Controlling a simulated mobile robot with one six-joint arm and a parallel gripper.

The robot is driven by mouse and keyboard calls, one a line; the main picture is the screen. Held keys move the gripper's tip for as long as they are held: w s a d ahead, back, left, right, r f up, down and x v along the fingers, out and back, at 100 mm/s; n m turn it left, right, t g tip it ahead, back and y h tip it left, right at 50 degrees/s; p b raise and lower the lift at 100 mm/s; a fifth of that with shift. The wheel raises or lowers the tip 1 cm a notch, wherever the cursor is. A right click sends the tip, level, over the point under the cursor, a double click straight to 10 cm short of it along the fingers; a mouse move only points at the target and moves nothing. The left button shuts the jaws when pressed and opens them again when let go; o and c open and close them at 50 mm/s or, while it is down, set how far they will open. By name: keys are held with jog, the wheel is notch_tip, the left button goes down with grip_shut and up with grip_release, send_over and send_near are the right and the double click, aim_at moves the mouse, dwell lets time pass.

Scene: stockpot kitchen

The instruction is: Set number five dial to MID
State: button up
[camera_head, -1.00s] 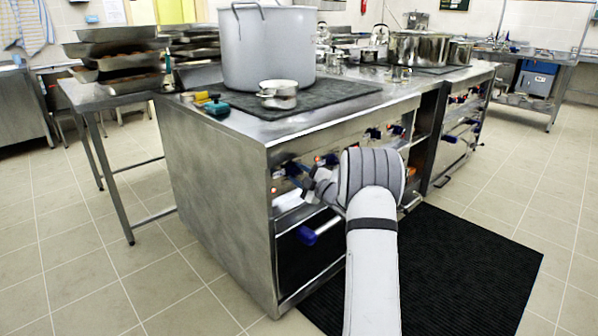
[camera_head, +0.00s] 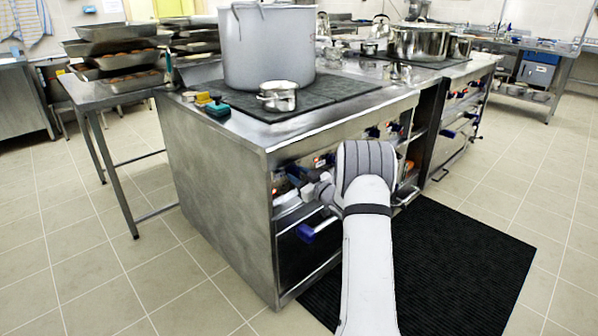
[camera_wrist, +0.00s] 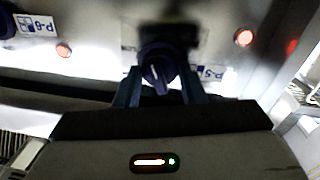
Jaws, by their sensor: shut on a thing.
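The number five dial (camera_wrist: 157,66) is a dark round knob on the stove front, with a P-5 label (camera_wrist: 211,72) to its right in the wrist view. A pale pointer line on it runs nearly up and down, slightly slanted. My gripper (camera_wrist: 160,86) has a finger on either side of the dial and is shut on it. In the head view my gripper (camera_head: 297,178) is at the upper left of the stove front.
Another dark dial (camera_wrist: 6,20) with a P-6 label is at the wrist view's left edge. A red lamp (camera_wrist: 243,37) glows at the right. A large pot (camera_head: 267,50) stands on the stove top. A black mat (camera_head: 450,265) covers the floor in front.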

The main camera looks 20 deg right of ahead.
jog(key=shift+d+m+p, duration=0.1)
jog(key=shift+m+p, duration=0.25)
jog(key=shift+m, duration=0.35)
jog(key=o, duration=1)
jog(key=p+v, duration=0.1)
jog(key=v, duration=0.6)
jog(key=shift+s+d, duration=0.1)
jog(key=shift+s, duration=0.25)
